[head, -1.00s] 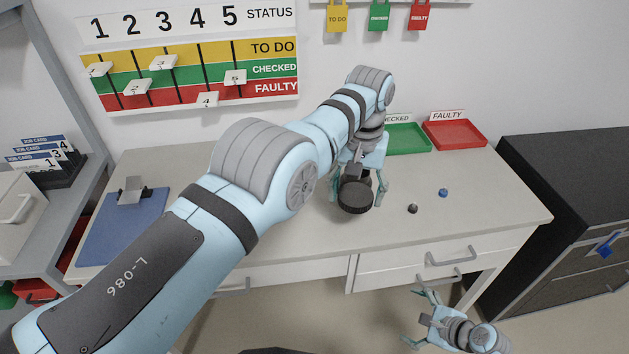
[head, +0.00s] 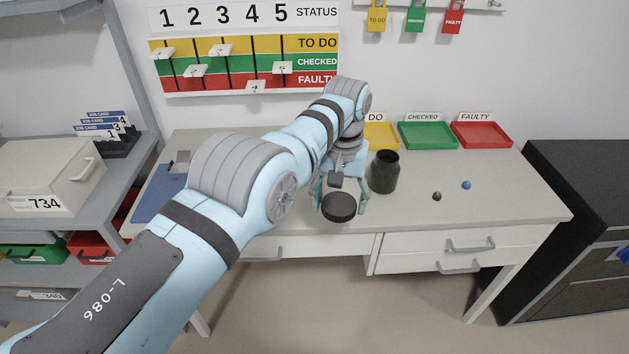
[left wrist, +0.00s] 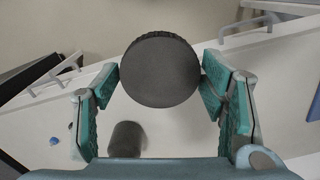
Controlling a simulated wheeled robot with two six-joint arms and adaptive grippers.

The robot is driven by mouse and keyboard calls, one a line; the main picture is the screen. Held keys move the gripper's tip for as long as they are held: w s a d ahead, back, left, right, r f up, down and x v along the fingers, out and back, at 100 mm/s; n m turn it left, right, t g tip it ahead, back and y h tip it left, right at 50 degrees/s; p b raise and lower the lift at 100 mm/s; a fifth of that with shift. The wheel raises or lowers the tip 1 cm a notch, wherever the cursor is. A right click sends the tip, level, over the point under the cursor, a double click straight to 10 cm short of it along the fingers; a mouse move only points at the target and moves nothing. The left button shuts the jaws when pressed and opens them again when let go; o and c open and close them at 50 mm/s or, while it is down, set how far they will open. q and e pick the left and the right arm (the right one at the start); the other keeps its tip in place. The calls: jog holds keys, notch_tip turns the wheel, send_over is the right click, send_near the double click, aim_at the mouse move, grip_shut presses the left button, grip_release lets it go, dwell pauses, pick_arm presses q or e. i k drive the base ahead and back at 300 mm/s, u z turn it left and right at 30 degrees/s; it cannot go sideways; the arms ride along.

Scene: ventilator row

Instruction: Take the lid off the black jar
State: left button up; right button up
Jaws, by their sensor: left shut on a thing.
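The black jar (head: 384,172) stands upright on the table, its dark mouth uncovered. It also shows as a dark shape in the left wrist view (left wrist: 127,139). The round black lid (head: 339,208) with a ribbed rim is apart from the jar, to its left and nearer the front edge. My left gripper (head: 341,198) is shut on the lid, with one finger on each side. In the left wrist view the lid (left wrist: 160,70) sits between the fingertips. How high it hangs above the table is hard to tell. My right gripper is not in view.
Yellow, green (head: 428,135) and red (head: 481,134) trays stand along the back. A black ball (head: 437,196) and a blue ball (head: 466,185) lie right of the jar. A blue mat (head: 156,196) is at the left. The table front right of the lid is clear.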

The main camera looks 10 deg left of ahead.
aim_at(384, 170)
jog(key=u, duration=0.4)
jog(key=k, duration=0.85)
jog(key=z, duration=0.6)
jog(key=i, duration=0.7)
jog(key=z, duration=0.85)
jog(key=i, duration=0.95)
jog(key=u, duration=0.8)
jog(key=i, duration=0.65)
jog(key=u, duration=0.65)
